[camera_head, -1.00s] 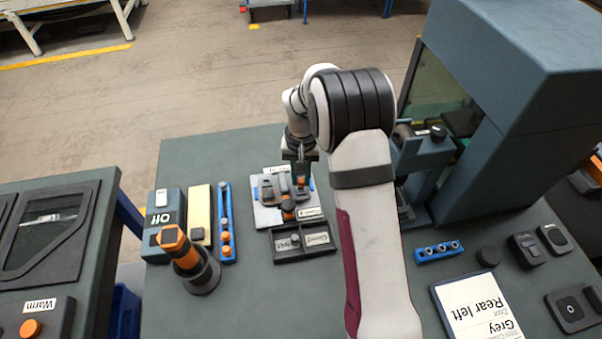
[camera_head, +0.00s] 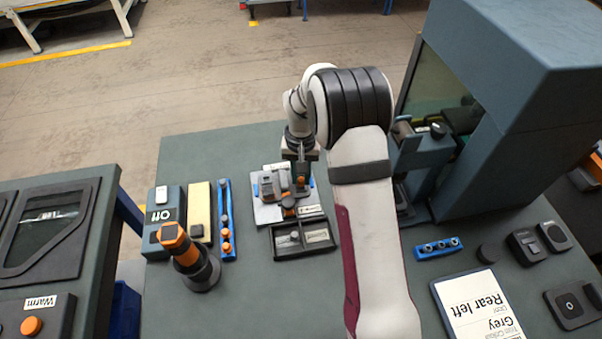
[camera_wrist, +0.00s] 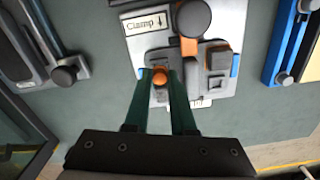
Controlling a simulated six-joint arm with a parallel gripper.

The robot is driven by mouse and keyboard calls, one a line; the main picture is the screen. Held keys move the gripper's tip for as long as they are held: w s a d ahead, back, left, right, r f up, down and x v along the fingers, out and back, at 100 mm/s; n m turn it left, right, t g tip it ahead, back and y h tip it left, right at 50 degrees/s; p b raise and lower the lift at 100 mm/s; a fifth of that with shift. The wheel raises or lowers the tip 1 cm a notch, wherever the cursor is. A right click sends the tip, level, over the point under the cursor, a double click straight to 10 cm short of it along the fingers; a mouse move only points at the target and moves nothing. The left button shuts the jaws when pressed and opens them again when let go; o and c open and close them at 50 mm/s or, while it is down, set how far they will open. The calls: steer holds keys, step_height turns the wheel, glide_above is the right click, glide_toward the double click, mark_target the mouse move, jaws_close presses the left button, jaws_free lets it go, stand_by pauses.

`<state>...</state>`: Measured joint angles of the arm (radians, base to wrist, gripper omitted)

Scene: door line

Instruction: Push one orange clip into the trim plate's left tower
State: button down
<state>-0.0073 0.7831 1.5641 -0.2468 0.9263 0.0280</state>
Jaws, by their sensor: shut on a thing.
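My gripper (camera_wrist: 162,88) is shut on an orange clip (camera_wrist: 160,77), whose round orange head shows between the fingertips in the wrist view. The grey trim plate (camera_wrist: 189,62) lies in a light fixture plate. The clip is at the trim plate's tower on the left of the wrist view; the fingers hide most of that tower, and I cannot tell how far in the clip sits. In the head view my gripper (camera_head: 302,184) is over the fixture's right part.
A dark round clamp knob (camera_wrist: 193,18) with an orange arm stands close to the trim plate. A blue rack (camera_head: 227,220) holds more orange clips at the left. A dark two-part tray (camera_head: 301,252) lies in front of the fixture.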

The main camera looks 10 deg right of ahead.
steer(key=shift+f, duration=0.9)
stand_by(0.8)
steer(key=c, duration=0.7)
jaws_free()
steer(key=shift+r, duration=0.1)
step_height(320, 180, up, 16)
steer(key=shift+f, duration=0.15)
